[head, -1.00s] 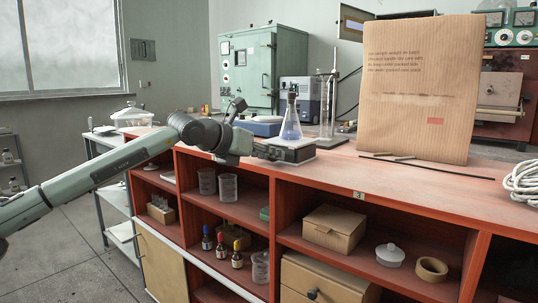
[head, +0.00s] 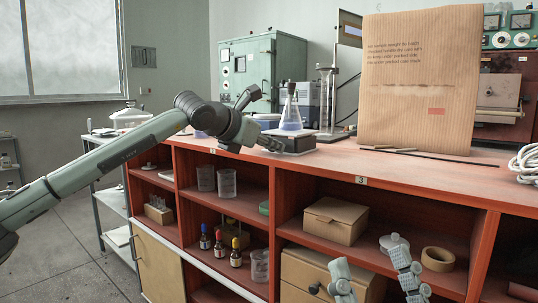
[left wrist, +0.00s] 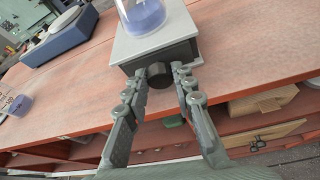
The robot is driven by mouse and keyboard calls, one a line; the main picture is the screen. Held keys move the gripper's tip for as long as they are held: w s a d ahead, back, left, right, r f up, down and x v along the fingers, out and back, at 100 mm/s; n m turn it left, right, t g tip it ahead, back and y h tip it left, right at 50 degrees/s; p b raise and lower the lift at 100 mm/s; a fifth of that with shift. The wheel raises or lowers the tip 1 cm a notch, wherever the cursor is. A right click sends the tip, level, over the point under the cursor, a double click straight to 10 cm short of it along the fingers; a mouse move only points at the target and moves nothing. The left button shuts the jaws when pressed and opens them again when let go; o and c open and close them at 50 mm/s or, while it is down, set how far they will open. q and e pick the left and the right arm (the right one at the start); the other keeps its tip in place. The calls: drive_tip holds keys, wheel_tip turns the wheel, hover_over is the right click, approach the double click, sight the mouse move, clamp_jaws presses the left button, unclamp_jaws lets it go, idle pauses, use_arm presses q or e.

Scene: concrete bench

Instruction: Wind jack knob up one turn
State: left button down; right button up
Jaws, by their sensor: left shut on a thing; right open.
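The lab jack (head: 290,145) stands on the red bench top, with a grey top plate and dark body. A conical flask of blue liquid (head: 290,118) stands upright on it. In the left wrist view the jack's plate (left wrist: 180,38) is at top centre, with its dark round knob (left wrist: 160,76) facing me. My left gripper (head: 270,143) is at the jack's left side; in the left wrist view its fingers (left wrist: 161,80) are closed on either side of the knob. Any mark showing the knob's angle is not visible. My right gripper (head: 372,264) is open and empty at the bottom of the head view.
A large cardboard piece (head: 418,80) stands behind, right of the jack. A retort stand (head: 328,105) is close behind the jack. A blue-grey device (left wrist: 60,38) is left of it in the left wrist view. Below, shelves hold a box (head: 335,220), tape (head: 437,259) and bottles.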

use_arm(q)
drive_tip(key=c, duration=1.3)
unclamp_jaws()
drive_tip(key=shift+o, duration=0.2)
drive_tip(key=v, duration=1.2)
drive_tip(key=shift+d, duration=0.1)
